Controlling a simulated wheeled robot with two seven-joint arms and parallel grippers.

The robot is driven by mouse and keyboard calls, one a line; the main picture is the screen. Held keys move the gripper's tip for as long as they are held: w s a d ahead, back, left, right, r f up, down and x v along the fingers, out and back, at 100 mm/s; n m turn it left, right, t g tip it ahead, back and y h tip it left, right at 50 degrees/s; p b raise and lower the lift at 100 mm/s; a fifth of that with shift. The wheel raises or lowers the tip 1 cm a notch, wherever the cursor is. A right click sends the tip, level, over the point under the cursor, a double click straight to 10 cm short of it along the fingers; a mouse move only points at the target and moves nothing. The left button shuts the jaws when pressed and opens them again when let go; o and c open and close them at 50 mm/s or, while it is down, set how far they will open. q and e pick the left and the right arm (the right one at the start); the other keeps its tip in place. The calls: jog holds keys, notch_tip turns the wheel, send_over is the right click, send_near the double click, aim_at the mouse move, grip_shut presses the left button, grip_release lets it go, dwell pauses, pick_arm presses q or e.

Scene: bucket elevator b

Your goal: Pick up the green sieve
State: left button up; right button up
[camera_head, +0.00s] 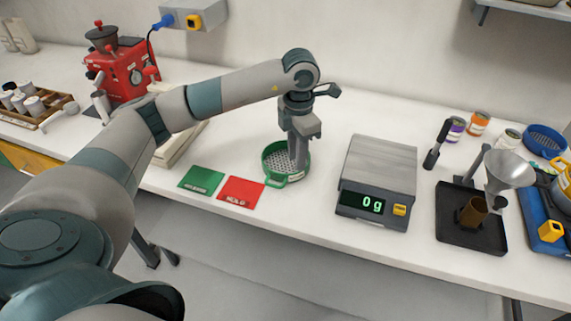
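The green sieve (268,164) sits on the white counter near the middle of the camera_head view. It is a round green ring with a small tab at its front and a pale label on its front right side. My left gripper (299,163) points down from above at the sieve's right side, with its fingers at or inside the rim. The fingers overlap in this view, so I cannot tell whether they are open or shut on the rim. The gripper hides part of the sieve's inside and back right edge. My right gripper is not in view.
A green card (201,179) and a red card (241,190) lie left of the sieve. A scale (378,172) reading 0 g stands to its right. Farther right are a black tray (470,236), a metal funnel (509,168) and a blue sieve (545,140). A red machine (120,70) stands back left.

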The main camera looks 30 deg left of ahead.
aim_at(284, 167)
pick_arm(q)
jog(key=shift+s+f+p, duration=0.15)
jog(key=shift+f+p, duration=0.55)
jog(key=shift+p, duration=0.05)
notch_tip(284, 167, down, 3)
jog(key=shift+s+r+p, duration=0.1)
jog(key=shift+p, duration=0.65)
jog(key=shift+f, duration=0.5)
grip_shut()
